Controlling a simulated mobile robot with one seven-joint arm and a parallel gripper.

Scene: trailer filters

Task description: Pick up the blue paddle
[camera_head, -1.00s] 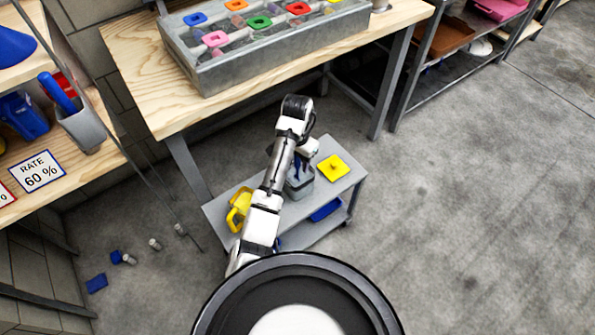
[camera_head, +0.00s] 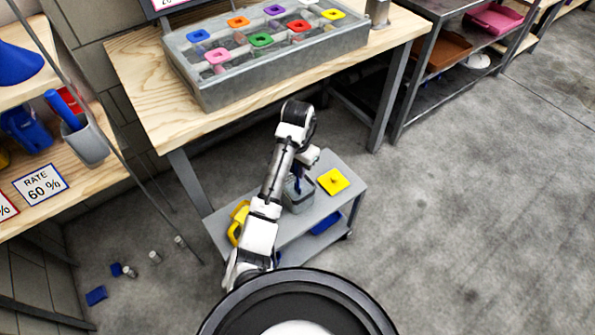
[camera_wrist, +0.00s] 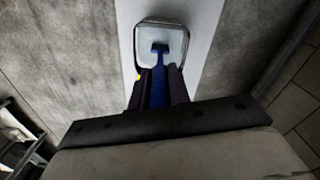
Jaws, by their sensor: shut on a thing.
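The blue paddle (camera_wrist: 158,92) is between the two dark fingers of my gripper (camera_wrist: 160,76) in the wrist view. My gripper is shut on its shaft. The paddle's lower end reaches into a grey open container (camera_wrist: 142,40). In the head view the blue paddle (camera_head: 297,185) stands about upright in the grey container (camera_head: 303,204) on the small grey cart (camera_head: 290,230). My arm hides part of the container and most of the gripper there.
A yellow square lid (camera_head: 333,181) lies right of the container. A yellow jug (camera_head: 236,224) stands left, partly behind my arm. A wooden table (camera_head: 165,112) with a grey bin (camera_head: 215,92) stands behind. Another blue-handled tool (camera_head: 62,106) sits on the left shelf. Floor at right is clear.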

